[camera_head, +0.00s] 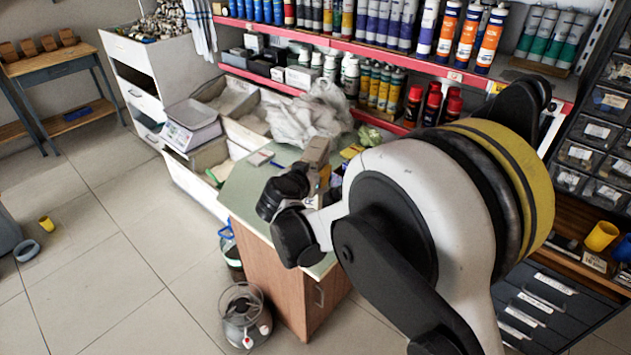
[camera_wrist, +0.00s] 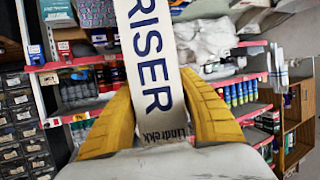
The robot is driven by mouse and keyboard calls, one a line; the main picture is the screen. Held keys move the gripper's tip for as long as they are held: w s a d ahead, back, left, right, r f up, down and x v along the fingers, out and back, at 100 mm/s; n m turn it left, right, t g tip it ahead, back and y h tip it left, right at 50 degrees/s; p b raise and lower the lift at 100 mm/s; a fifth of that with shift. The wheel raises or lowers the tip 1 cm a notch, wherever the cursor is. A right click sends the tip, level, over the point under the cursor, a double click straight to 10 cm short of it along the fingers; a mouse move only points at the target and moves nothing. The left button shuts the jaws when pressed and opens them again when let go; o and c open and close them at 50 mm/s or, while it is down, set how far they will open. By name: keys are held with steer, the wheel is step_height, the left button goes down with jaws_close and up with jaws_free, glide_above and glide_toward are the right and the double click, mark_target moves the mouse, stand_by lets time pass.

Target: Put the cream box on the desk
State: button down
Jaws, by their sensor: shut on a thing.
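The cream box (camera_wrist: 152,60) is in the wrist view, with "RISER" in dark letters along its face. My gripper (camera_wrist: 156,84) has its two yellow fingers shut on the box's sides. In the head view my gripper (camera_head: 320,178) is over the right part of the desk, and my arm hides much of it and the box. The desk (camera_head: 248,188) has a pale green top and a brown wooden body. I cannot tell whether the box touches the desktop.
Crumpled clear plastic (camera_head: 312,115) lies at the desk's back. A scale (camera_head: 192,116) stands on the white bins to the left. Red-edged shelves (camera_head: 400,60) with bottles and tubes rise behind. A small blue-and-white item lies on the desktop. The desk's front left is clear.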

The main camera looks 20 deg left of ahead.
step_height(320, 180, down, 3)
steer(key=shift+f+b, duration=0.1)
steer(key=shift+b, duration=0.5)
steer(key=shift+f, duration=0.1)
steer(key=c, duration=0.9)
jaws_free()
